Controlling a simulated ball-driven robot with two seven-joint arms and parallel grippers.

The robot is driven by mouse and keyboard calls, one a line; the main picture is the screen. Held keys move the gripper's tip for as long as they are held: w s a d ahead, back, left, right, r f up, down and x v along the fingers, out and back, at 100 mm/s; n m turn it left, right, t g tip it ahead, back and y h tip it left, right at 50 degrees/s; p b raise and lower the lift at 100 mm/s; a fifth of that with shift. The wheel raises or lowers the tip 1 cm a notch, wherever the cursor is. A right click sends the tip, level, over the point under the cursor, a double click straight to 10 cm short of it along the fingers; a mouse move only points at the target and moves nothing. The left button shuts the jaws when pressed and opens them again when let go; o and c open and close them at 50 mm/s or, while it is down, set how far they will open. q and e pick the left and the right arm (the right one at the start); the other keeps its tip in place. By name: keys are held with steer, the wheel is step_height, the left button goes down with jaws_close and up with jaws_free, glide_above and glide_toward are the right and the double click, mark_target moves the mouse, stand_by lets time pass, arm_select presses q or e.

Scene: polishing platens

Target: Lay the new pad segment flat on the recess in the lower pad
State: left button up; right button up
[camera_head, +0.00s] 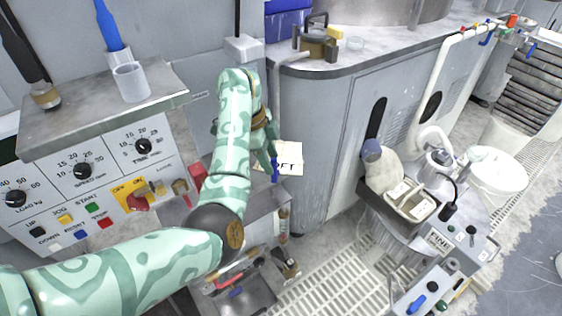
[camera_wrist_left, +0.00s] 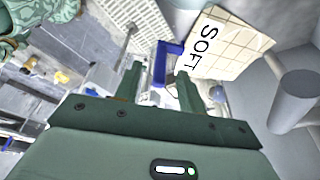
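The pad segment (camera_head: 292,155) is a thin cream square with a grid and the word SOFT; it also shows in the left wrist view (camera_wrist_left: 232,50). A blue handle (camera_wrist_left: 159,65) sticks out at its side. My left gripper (camera_head: 273,165) has its fingers on either side of this handle, and I see no support under the pad, so it appears held in the air beside the grey tank. The exact finger contact is unclear. The arm hides part of the pad in the head view. I cannot make out the lower pad or its recess. My right gripper is not in view.
A control panel (camera_head: 82,172) with knobs stands at the left. The curved grey tank (camera_head: 325,130) stands just right of the pad, with a metal pot (camera_head: 318,45) on its top. A machine with a white pipe and a white bucket (camera_head: 497,172) are at the right. Floor grating (camera_head: 335,262) lies below.

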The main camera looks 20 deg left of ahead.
mark_target(273, 179)
arm_select(q)
steer(key=b+x, duration=0.1)
steer(key=x, duration=0.2)
steer(key=shift+a+f, duration=0.15)
steer(key=shift+f, duration=0.1)
steer(key=shift+r, duration=0.2)
jaws_close()
steer(key=shift+r, duration=0.1)
